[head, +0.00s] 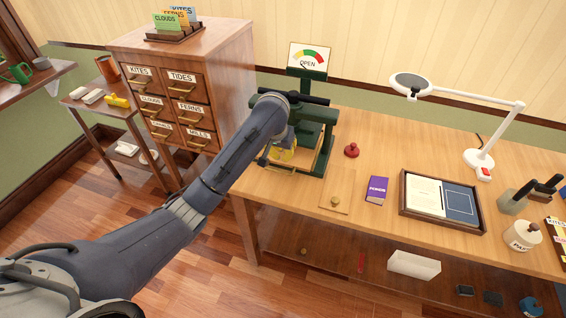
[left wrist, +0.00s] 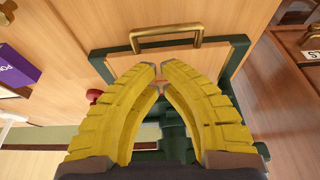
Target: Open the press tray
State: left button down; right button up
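The green press (head: 318,135) stands on the wooden table's left end, with a dial sign reading OPEN (head: 308,60) above it. Its tray (left wrist: 205,52) shows in the left wrist view as a light wood panel in a green frame with a brass handle (left wrist: 155,38). My left gripper (head: 282,153) is at the press's front left, its forearm hiding part of the press. In the left wrist view its yellow fingers (left wrist: 160,72) have their tips nearly together, pointing at the tray, with the handle beyond them and not between them. My right gripper is not in view.
A labelled drawer cabinet (head: 185,85) stands left of the press. Right of it on the table are a red knobbed object (head: 351,150), a purple book (head: 377,190), a framed tray of papers (head: 440,229) and a white lamp (head: 480,158). A small brass knob (head: 335,202) is in front.

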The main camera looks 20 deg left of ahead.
aim_at(285, 165)
pick_arm(q)
jog(key=shift+x, duration=3.7)
